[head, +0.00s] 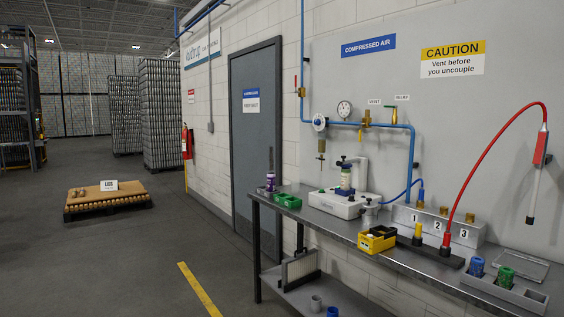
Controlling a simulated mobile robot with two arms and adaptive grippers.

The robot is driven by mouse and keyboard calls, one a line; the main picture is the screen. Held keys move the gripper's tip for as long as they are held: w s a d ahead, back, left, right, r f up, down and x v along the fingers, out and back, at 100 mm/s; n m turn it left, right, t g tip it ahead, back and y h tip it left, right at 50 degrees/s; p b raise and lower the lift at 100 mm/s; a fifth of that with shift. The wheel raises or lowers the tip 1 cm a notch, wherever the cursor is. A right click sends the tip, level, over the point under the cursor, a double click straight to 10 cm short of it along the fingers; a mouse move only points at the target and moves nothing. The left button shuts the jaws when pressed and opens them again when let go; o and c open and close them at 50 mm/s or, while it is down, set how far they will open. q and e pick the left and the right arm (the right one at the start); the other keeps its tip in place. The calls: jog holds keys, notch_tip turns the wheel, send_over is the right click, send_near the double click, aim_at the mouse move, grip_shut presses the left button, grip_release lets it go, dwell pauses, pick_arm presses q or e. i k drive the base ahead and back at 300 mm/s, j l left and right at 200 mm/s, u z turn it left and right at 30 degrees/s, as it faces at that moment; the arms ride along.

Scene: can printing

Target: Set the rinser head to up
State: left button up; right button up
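I cannot tell for certain which part is the rinser head. Neither of my grippers is in view.
The metal bench (335,232) runs along the right wall. A yellow box (377,239), a green bin (287,201), a numbered block (440,226) and a tray with blue and green cylinders (510,292) stand on it. Floor left of the bench is clear, with a low pallet (108,207) farther back.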

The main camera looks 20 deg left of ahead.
aim_at(348, 163)
jog(key=u, duration=0.15)
jog(key=i+j+u, duration=0.2)
jog(key=i, duration=0.4)
jog(key=i+u, duration=0.2)
jog(key=i, duration=0.4)
jog(key=i+l+u, duration=0.25)
jog(key=i, duration=0.35)
jog(key=i+l+u, duration=0.2)
jog(key=i, duration=0.4)
jog(key=i+j, duration=0.1)
jog(key=i, duration=0.4)
jog(key=i+j, duration=0.15)
jog(key=i, duration=0.35)
jog(key=u, duration=0.05)
